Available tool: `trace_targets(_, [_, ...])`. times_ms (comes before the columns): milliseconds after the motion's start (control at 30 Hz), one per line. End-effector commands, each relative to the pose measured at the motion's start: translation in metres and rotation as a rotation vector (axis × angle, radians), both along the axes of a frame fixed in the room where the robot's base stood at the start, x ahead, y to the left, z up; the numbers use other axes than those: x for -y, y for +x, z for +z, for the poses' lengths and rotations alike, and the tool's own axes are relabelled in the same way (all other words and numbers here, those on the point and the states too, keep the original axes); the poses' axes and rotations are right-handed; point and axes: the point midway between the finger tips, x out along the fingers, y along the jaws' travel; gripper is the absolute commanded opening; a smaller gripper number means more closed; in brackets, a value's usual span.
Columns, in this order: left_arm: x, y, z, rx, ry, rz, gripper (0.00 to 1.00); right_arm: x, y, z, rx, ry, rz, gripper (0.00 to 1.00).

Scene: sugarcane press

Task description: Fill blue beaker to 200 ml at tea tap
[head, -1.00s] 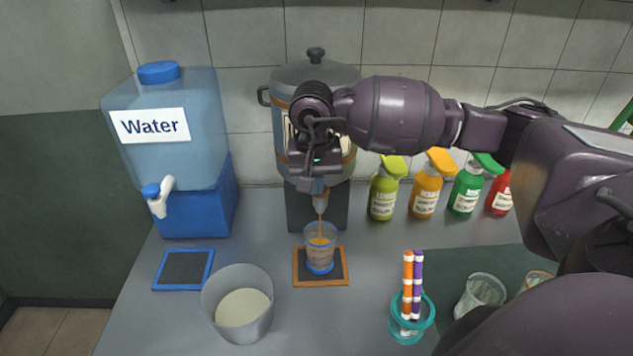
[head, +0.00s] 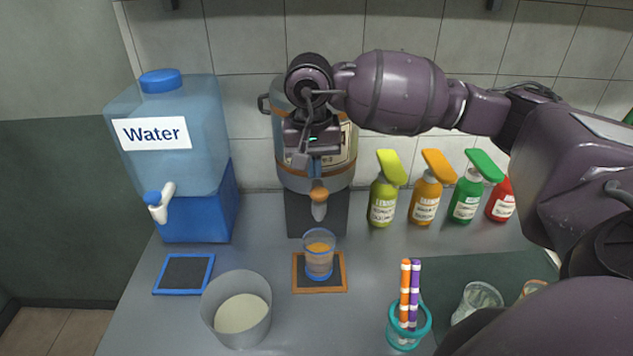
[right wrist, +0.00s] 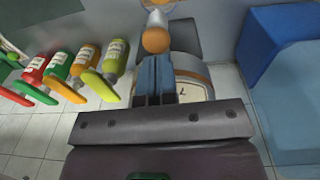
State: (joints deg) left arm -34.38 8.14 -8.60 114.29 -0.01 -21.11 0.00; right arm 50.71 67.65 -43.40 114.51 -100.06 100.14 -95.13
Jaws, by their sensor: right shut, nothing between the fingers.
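The blue beaker (head: 319,262), clear with blue trim, stands upright on an orange-framed dark mat (head: 298,283) below the tea tap (head: 319,210). Orange-brown tea is in it; I cannot read the level against the marks. No stream falls from the tap. The tea urn (head: 343,170) stands behind, largely hidden by my right arm. My right gripper (head: 315,176) is shut and empty, pointing down just above the tap's orange knob (head: 318,193). In the right wrist view, the shut fingers (right wrist: 155,64) point at the orange knob (right wrist: 156,40); I cannot tell whether they touch. My left gripper is not in view.
A water dispenser (head: 168,135) stands left, with a blue-framed mat (head: 184,273) before it. A grey container (head: 237,325) stands front left. Several coloured bottles (head: 424,200) line the back right. A teal cup (head: 407,333) holds marker-like sticks; glasses (head: 477,300) stand right.

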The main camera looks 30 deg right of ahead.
Motion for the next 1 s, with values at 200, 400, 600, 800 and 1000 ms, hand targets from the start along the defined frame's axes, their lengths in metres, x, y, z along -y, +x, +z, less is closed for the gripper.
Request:
trace_targets(200, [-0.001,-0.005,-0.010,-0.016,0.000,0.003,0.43,-0.003,0.000,0.042,0.004,0.000,0.001,0.00])
trace_targets(400, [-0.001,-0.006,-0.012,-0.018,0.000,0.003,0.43,-0.004,0.000,0.067,0.004,0.000,0.000,0.00])
trace_targets(600, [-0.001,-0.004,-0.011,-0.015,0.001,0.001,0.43,-0.004,-0.001,0.076,0.003,-0.002,-0.001,0.00])
trace_targets(800, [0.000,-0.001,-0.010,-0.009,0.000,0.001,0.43,-0.004,-0.001,0.076,0.003,-0.001,-0.001,0.00])
trace_targets(1000, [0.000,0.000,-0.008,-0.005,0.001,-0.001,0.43,-0.004,-0.001,0.076,0.003,-0.001,-0.001,0.00])
